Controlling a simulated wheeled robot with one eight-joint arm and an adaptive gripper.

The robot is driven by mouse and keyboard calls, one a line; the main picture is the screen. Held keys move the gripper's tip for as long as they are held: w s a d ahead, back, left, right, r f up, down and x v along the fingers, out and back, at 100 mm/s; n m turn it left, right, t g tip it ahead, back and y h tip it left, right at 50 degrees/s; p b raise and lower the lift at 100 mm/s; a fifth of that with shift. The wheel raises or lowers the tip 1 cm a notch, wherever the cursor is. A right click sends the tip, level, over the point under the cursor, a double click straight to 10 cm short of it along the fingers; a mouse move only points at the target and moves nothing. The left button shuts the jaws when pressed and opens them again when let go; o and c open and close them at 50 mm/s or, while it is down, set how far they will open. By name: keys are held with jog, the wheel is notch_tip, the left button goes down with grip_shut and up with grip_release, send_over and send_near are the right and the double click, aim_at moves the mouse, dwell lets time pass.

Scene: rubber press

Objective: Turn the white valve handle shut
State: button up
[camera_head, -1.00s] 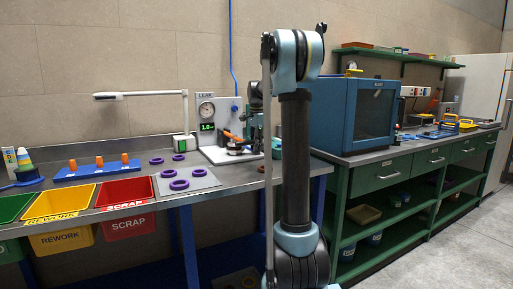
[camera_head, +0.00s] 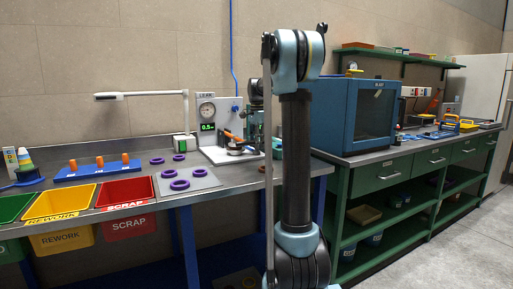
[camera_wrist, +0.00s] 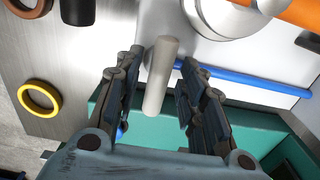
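The white valve handle (camera_wrist: 160,75) shows in the wrist view as a pale rod between the two fingers of my gripper (camera_wrist: 158,68). The fingers are spread, with a visible gap on each side of the rod. In the head view my gripper (camera_head: 252,128) is at the right side of the leak tester (camera_head: 226,118), partly hidden by my arm. I cannot make out the handle there. The tester carries a round gauge and a green display that seems to read 0.5.
In the wrist view a blue tube (camera_wrist: 245,78), a round metal fixture (camera_wrist: 225,15) and an orange part (camera_wrist: 285,12) lie close by. A yellow ring (camera_wrist: 39,98) is at left. On the bench are purple rings (camera_head: 180,184) and a red scrap bin (camera_head: 125,191).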

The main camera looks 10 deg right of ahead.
notch_tip(320, 180, up, 11)
jog(key=shift+f, duration=0.2)
dwell(0.5)
